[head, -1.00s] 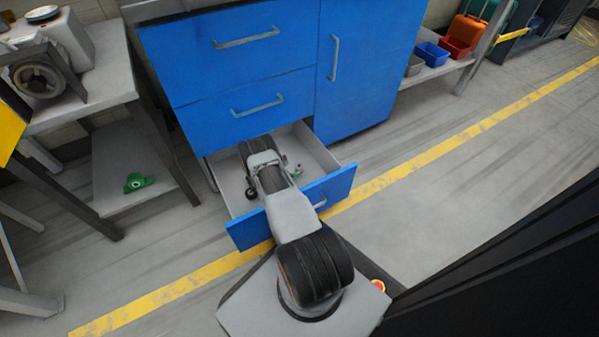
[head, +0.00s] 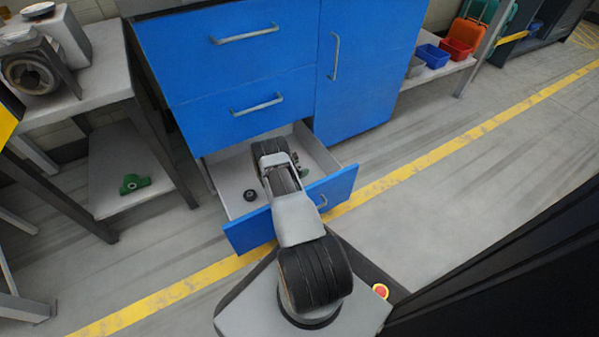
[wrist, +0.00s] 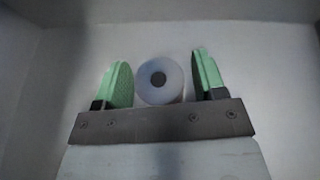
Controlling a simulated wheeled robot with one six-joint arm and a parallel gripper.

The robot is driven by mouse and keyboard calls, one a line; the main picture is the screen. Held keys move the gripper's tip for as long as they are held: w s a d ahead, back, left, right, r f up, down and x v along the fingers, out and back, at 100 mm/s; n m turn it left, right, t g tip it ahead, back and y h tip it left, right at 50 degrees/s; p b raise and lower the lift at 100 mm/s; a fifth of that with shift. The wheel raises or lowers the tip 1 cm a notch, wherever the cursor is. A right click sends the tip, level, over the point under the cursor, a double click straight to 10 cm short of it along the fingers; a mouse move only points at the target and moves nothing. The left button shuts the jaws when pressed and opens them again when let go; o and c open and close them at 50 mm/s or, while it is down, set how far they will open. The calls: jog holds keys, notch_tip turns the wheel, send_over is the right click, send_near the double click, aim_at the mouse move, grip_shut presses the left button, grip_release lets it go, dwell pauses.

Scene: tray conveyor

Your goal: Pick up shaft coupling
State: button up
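In the head view my arm reaches into the open drawer (head: 236,235) and hides most of the gripper and the coupling.
A black ring-shaped part (head: 250,195) lies in the drawer left of my arm. A small green thing (head: 305,172) shows right of my arm, too small to identify. The blue cabinet (head: 240,75) stands above and behind. A green part (head: 133,184) sits on the left shelf.

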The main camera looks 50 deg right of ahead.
jog(key=c, duration=0.8)
